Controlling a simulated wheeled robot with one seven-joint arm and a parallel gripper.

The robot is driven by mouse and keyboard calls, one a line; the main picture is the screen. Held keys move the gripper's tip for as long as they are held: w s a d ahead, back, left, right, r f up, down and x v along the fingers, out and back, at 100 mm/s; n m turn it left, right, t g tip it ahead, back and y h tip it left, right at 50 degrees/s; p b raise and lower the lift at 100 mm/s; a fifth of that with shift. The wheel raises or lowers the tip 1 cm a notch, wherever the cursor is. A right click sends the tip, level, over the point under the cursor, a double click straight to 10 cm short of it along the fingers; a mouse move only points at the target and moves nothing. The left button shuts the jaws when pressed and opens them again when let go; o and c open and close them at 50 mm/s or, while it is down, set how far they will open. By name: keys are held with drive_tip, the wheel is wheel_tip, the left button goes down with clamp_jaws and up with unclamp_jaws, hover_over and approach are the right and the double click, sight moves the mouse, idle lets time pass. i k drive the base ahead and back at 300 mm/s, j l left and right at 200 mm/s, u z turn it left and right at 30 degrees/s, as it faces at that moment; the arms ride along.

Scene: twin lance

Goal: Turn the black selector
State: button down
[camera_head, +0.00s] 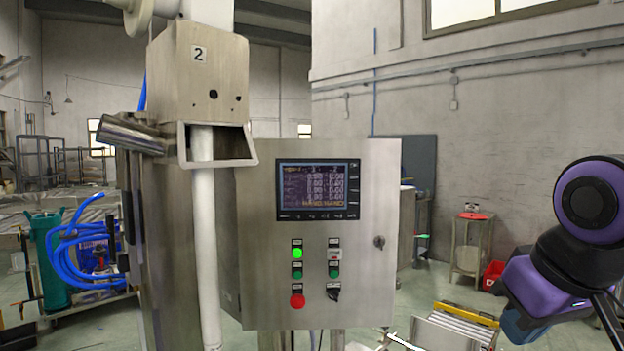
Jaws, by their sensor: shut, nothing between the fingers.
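The black selector (333,292) is a small dark knob at the lower right of the button group on the steel control panel (362,275). It sits under a green button, and its handle looks slanted; its exact angle is too small to tell. My arm shows at the right edge, well apart from the panel. My gripper's fingers are not in view.
A lit green lamp (297,253), green buttons and a red button (297,301) sit close to the selector. A screen (318,190) is above them. A white pipe (203,240) stands left of the panel. A low metal frame (450,330) is at the lower right.

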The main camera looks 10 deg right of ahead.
sight(333, 295)
drive_tip(key=i+l+u, duration=0.1)
drive_tip(key=l+u, duration=0.25)
drive_tip(key=l, duration=0.75)
drive_tip(key=l+u, duration=0.35)
drive_tip(key=l, duration=0.75)
